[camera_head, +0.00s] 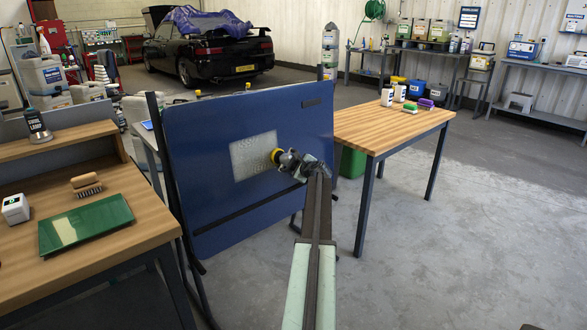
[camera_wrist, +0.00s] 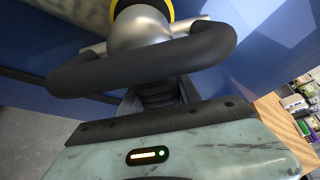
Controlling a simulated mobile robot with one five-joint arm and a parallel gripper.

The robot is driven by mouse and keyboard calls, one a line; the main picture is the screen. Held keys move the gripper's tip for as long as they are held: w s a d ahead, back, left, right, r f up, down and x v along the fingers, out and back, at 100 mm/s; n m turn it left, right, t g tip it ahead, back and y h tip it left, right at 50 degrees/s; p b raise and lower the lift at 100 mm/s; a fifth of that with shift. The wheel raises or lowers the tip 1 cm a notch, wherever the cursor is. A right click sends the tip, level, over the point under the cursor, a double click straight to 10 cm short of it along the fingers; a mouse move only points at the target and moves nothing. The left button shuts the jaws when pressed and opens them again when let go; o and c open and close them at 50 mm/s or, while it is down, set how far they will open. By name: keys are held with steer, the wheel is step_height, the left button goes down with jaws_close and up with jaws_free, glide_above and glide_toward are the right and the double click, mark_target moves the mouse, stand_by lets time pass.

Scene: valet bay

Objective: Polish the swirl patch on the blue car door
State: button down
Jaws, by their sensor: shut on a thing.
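The blue car door (camera_head: 290,115) stands upright on a dark stand in the middle of the head view. A pale grey square swirl patch (camera_head: 248,158) shows near its centre. My gripper (camera_head: 314,168) is shut on a polisher (camera_head: 291,162) with a yellow pad (camera_head: 276,156). The pad faces the door at the right edge of the patch; I cannot tell whether it touches. In the wrist view the polisher's grey body (camera_wrist: 140,28) and black loop handle (camera_wrist: 150,65) fill the top, with the blue door behind. The fingertips are hidden there.
A left wooden bench (camera_head: 120,205) holds a green tray (camera_head: 88,222), a brush (camera_head: 87,184) and a white box (camera_head: 15,208). A right wooden table (camera_head: 385,130) carries bottles and brushes, close to the door's right edge.

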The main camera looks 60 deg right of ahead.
mark_target(290, 153)
steer(key=shift+r+p, duration=0.8)
steer(key=shift+r, duration=0.2)
steer(key=shift+r, duration=0.1)
steer(key=shift+w+r+p, duration=0.25)
steer(key=shift+r+p, duration=0.85)
steer(key=shift+p, duration=0.1)
steer(key=shift+w+r+p, duration=0.1)
steer(key=shift+r+p, duration=1.2)
steer(key=shift+f, duration=0.1)
steer(key=shift+w+a, duration=0.25)
steer(key=shift+a, duration=0.3)
steer(key=shift+w+a, duration=0.2)
steer(key=shift+a, duration=0.3)
steer(key=shift+a, duration=0.1)
